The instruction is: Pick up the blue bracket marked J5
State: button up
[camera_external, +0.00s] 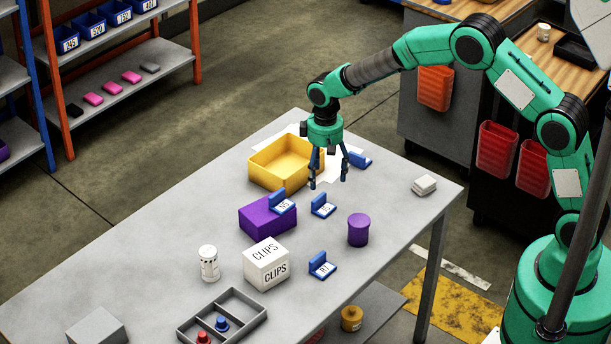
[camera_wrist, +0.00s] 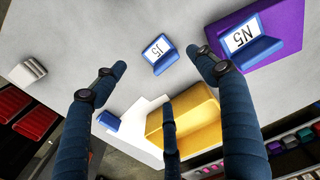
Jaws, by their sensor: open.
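The blue bracket marked J5 (camera_external: 323,206) lies on the grey table, in front of my gripper (camera_external: 328,178) in the external view. In the wrist view the J5 bracket (camera_wrist: 160,54) shows its white label at the top middle, just beyond the fingertips. My gripper (camera_wrist: 160,78) is open and empty, with its fingers spread and pointing down above the table. The fingers are apart from the bracket. Nothing hides the bracket in either view.
A blue bracket marked N5 (camera_external: 283,203) sits on a purple box (camera_external: 266,218). Another blue bracket (camera_external: 359,159) lies behind my gripper, and one more (camera_external: 322,265) nearer the front. A yellow bin (camera_external: 265,177), purple cylinder (camera_external: 358,230) and CLIPS box (camera_external: 266,264) stand nearby.

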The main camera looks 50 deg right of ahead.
jog(key=b, duration=0.1)
send_over(324, 208)
jog(key=shift+f, duration=3.15)
jog(key=shift+f, duration=0.1)
jog(key=shift+w+f+b, duration=0.1)
jog(key=shift+f+b, duration=0.8)
jog(key=shift+f, duration=1.65)
jog(key=c, duration=1.3)
